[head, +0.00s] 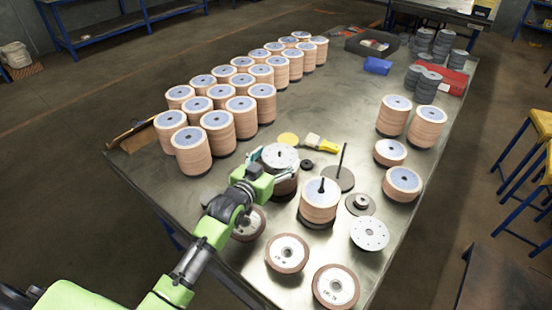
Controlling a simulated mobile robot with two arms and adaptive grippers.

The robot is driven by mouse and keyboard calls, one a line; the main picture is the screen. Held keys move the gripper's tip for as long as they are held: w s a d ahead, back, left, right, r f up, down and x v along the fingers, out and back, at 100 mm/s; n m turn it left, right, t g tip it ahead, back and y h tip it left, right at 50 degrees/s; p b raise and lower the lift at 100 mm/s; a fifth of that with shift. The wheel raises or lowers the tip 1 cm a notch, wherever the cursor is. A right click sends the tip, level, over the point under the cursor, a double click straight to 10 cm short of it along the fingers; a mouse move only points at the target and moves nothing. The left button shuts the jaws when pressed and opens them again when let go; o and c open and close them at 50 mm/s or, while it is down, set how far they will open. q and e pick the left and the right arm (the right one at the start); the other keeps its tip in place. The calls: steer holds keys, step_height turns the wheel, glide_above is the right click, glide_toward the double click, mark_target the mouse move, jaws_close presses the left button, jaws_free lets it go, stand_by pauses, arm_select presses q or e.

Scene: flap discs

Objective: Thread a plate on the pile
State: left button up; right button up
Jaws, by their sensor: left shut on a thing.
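My left gripper (274,167) is shut on a grey round plate (281,155) with small holes. Its fingers reach around the plate's rim. Brown disc edges show under the plate; whether they touch it I cannot tell. A pile of tan discs (319,204) with a dark spindle tip in its top centre stands to the right of the held plate, apart from it. A similar plate with holes (369,233) lies on the table at the right. My right gripper is not in view.
A bare upright rod on a round base (338,180) stands behind the pile. A yellow brush (322,144) lies near. Labelled discs (287,253) lie in front. Rows of tan stacks (191,150) fill the back left, with more stacks (425,127) at right. The metal table (330,90) is clear in the middle back.

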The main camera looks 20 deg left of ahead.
arm_select(q)
steer(key=shift+f, duration=0.55)
steer(key=o, duration=1.2)
steer(key=shift+s, duration=0.1)
steer(key=v, duration=1.2)
